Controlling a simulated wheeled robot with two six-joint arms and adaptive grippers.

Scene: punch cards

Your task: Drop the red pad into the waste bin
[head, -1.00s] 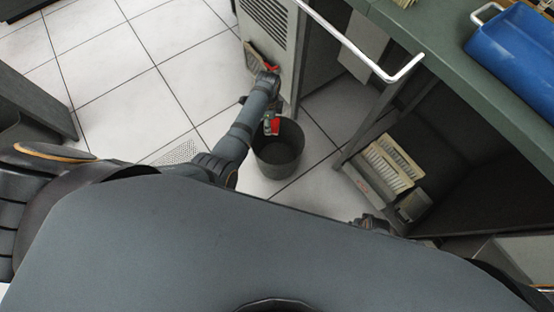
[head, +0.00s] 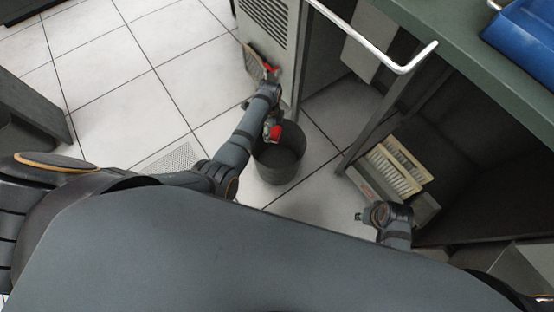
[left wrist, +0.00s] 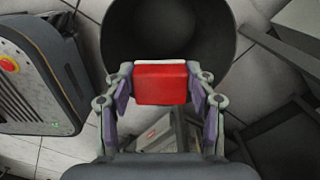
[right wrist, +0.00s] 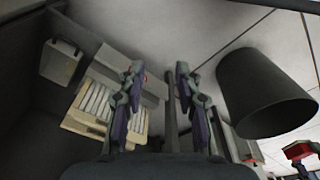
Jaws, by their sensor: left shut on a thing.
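The red pad (head: 275,133) is held in my left gripper (head: 271,129). In the left wrist view the pad (left wrist: 161,85) sits between the two fingers of the left gripper (left wrist: 160,77), with a pale strip along its upper edge. The bin's open mouth (left wrist: 168,28) shows just beyond the pad in the left wrist view. My right gripper (right wrist: 156,88) is open and empty; the bin (right wrist: 262,92) shows to its right.
A green-topped desk (head: 455,52) with a white rail (head: 375,48) is at right. Pale card stacks (head: 393,170) sit under it. Tiled floor is clear at left.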

